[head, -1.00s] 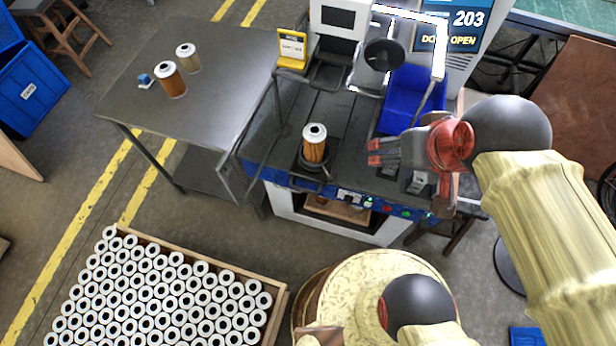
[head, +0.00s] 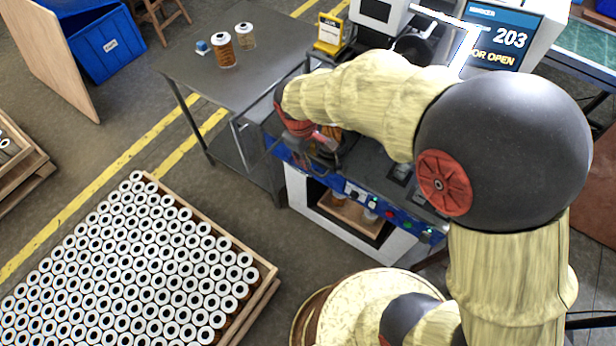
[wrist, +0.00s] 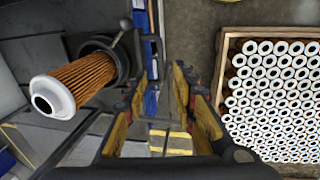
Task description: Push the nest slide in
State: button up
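The nest slide (wrist: 122,62) is a dark round cup with a knobbed lever, at the upper left of the wrist view. A filter cartridge (wrist: 80,82) with orange pleats and a white end cap stands in it. In the head view my arm largely hides the nest and cartridge at the machine's front edge. My gripper (wrist: 165,88) is open and empty, its fingers apart with floor showing between them. It is beside the nest, to its right in the wrist view. I see no clear contact. In the head view my gripper (head: 322,145) is partly hidden.
The machine's screen (head: 495,38) reads 203 and DOOR OPEN. Two cartridges (head: 222,52) (head: 245,36) and a small blue item (head: 202,47) are on the grey side table (head: 215,80). A wooden crate (head: 262,300) full of cartridges is at the lower left.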

aim_at(313, 171)
jog(key=f, duration=0.2)
jog(key=f+b, duration=0.1)
jog(key=f, duration=0.2)
jog(key=w+d+f+b, duration=0.1)
jog(key=f, duration=0.2)
jog(key=c, duration=0.3)
jog(key=c, duration=0.4)
grip_shut()
